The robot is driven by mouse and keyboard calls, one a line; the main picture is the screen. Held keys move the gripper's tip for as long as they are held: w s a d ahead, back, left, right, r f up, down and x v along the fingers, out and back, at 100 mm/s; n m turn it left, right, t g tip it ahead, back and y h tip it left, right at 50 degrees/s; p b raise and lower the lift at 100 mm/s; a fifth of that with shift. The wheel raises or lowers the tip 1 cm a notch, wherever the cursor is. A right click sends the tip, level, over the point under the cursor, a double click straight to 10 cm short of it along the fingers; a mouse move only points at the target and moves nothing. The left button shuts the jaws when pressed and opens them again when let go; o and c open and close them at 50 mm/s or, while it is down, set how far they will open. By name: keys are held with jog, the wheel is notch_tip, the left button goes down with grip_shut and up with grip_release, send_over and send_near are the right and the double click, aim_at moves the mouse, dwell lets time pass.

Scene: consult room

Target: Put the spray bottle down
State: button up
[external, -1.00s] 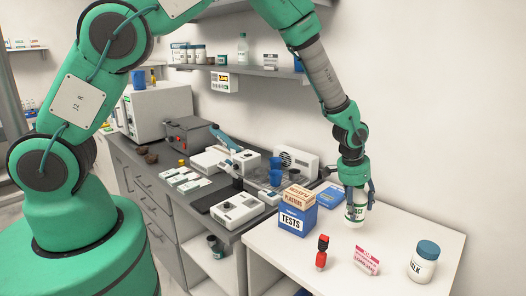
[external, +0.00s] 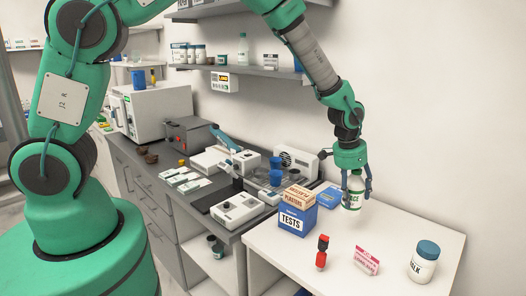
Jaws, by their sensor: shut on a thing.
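My gripper (external: 354,188) is at the back of the white table (external: 395,222), pointing down. It is shut on a white bottle with green lettering (external: 353,199). The bottle is upright between the fingers. Its top is hidden by the gripper, so no spray head shows. Its base appears over the back part of the white table; I cannot tell from this view whether it touches the surface.
A blue TESTS box (external: 297,220) with a plasters box (external: 297,195) on top stands left of the bottle. A red-and-black item (external: 322,252), a pink-and-white box (external: 367,260) and a blue-capped jar (external: 424,262) stand in front. The table between is clear.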

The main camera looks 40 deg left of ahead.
jog(key=shift+r, duration=0.1)
dwell(0.3)
jog(key=shift+s+a+p+x, duration=0.1)
jog(key=shift+s+x, duration=0.1)
jog(key=shift+x, duration=0.8)
jog(key=shift+s+a+p+x, duration=0.15)
jog(key=shift+s+x, duration=0.05)
jog(key=shift+x, duration=0.8)
jog(key=shift+s+a+p+x, duration=0.1)
jog(key=shift+s+x, duration=0.1)
jog(key=shift+x, duration=0.8)
jog(key=shift+f, duration=0.3)
jog(key=shift+s+a+x, duration=0.1)
jog(key=shift+s+x, duration=0.05)
jog(key=shift+x, duration=0.7)
jog(key=shift+s+a+x, duration=0.1)
jog(key=shift+s+x, duration=0.1)
jog(key=shift+x, duration=0.65)
jog(key=shift+f, duration=0.25)
jog(key=o, duration=1.7)
jog(key=shift+r, duration=0.15)
jog(key=shift+b+v, duration=0.45)
jog(key=shift+v, duration=5.55)
